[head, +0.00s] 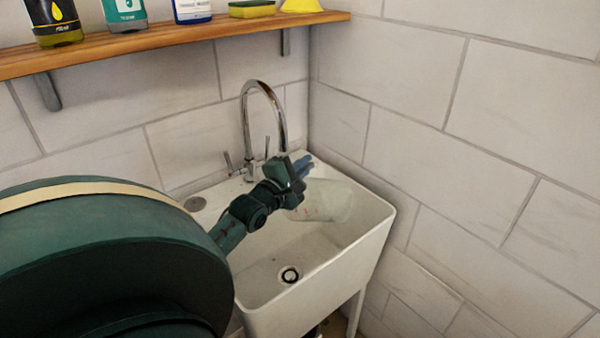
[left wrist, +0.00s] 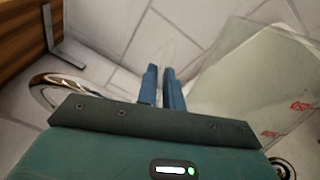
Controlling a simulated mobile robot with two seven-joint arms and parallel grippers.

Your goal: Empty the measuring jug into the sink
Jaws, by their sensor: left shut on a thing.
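The measuring jug (head: 335,203) is clear, with small red marks. In the head view it is tipped well over on its side, above or within the white sink (head: 372,232). My left gripper (head: 303,167), with blue fingers, is shut on the jug near the sink's back rim. In the left wrist view the fingers (left wrist: 163,85) are close together, with the jug (left wrist: 262,80) at their right. The grip point itself is hard to make out. I cannot tell whether liquid is in the jug. The sink's drain (head: 290,275) is visible. My right gripper is not in view.
A chrome tap (head: 246,112) with a curved spout stands behind my left gripper. A wooden shelf (head: 190,34) with bottles and a sponge (head: 251,9) runs above. Tiled walls close off the back and right. The front of the basin is clear.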

